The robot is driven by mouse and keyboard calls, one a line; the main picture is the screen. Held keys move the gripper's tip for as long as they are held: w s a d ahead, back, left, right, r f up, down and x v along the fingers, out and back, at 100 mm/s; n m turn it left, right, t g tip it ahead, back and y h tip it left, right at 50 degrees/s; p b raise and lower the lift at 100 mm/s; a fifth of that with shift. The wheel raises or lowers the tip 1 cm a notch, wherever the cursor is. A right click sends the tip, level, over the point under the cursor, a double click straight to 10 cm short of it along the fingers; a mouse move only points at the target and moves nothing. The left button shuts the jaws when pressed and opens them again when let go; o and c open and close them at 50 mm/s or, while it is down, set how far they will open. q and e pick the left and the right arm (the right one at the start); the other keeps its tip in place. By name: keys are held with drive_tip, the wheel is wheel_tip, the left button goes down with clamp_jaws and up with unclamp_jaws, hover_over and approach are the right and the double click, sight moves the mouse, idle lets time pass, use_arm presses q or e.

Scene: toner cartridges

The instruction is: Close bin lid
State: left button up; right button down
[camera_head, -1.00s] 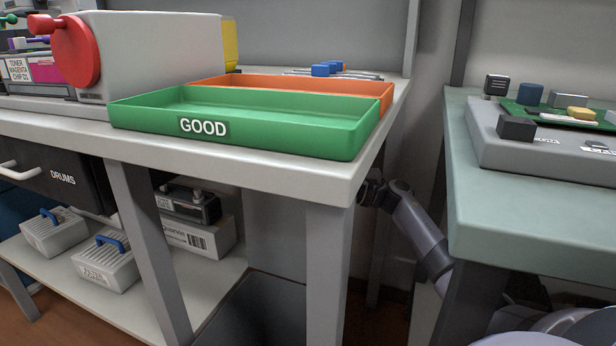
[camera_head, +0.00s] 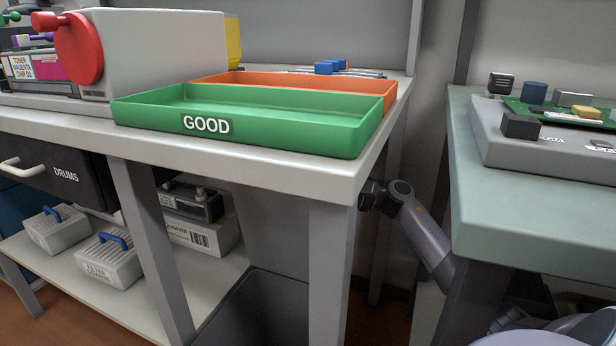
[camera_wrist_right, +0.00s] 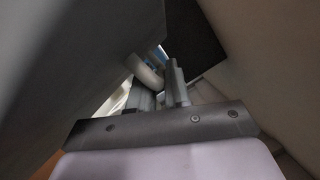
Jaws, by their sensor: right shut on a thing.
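A dark grey, box-like thing (camera_head: 262,312), which looks like the bin, stands on the floor under the bench, partly hidden by a bench leg. I cannot make out its lid in the head view. My right arm reaches in from the right behind the bench corner; its wrist shows there, but the fingers are hidden. In the right wrist view my right gripper (camera_wrist_right: 160,88) is shut on a pale curved bar (camera_wrist_right: 145,70), seemingly the bin lid's handle. A large dark surface fills the left there. My left gripper is in neither view.
The bench (camera_head: 250,170) carries a green GOOD tray (camera_head: 290,137) and an orange tray (camera_head: 380,88). A bench leg (camera_head: 330,265) stands beside my right wrist. A second table (camera_head: 520,225) is on the right, with a narrow gap between. Filter boxes (camera_head: 108,262) sit on the lower shelf.

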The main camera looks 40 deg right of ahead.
sight(282, 214)
drive_tip(key=s+a+f+n+g, duration=0.1)
drive_tip(key=s+a+n, duration=0.3)
drive_tip(key=a, duration=0.5)
drive_tip(key=shift+s+f+n+g+h, duration=0.3)
drive_tip(key=shift+s+f+n+h, duration=0.15)
drive_tip(key=shift+f, duration=0.35)
drive_tip(key=shift+a, duration=0.1)
drive_tip(key=c, duration=1.4)
unclamp_jaws()
drive_tip(key=shift+c, duration=0.2)
drive_tip(key=v, duration=0.7)
drive_tip(key=shift+c, duration=0.3)
